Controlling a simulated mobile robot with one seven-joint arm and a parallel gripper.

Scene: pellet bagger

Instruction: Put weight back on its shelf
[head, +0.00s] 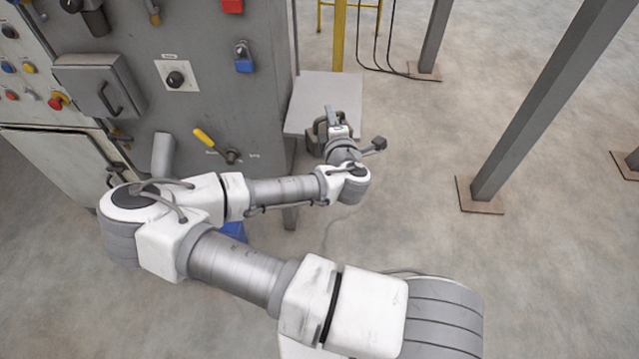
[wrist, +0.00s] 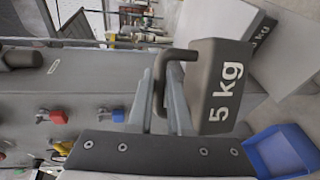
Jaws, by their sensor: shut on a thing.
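The weight is a dark grey block marked "5 kg" (wrist: 222,90) with a bent bar handle (wrist: 160,85). In the wrist view my gripper (wrist: 167,85) has its two fingers shut on the handle, with the block hanging to the right side of the picture. In the head view my gripper (head: 337,132) and the dark weight (head: 316,136) are at the near edge of the light grey shelf (head: 325,92). The arm partly hides the weight there, and I cannot tell whether it touches the shelf.
Behind the held weight, another dark shape with "kg" lettering (wrist: 264,32) shows. The grey machine cabinet (head: 205,60) with knobs and padlocks stands left of the shelf. A blue bin (wrist: 282,150) is low down beside it. A steel post (head: 540,100) stands right, with open floor between.

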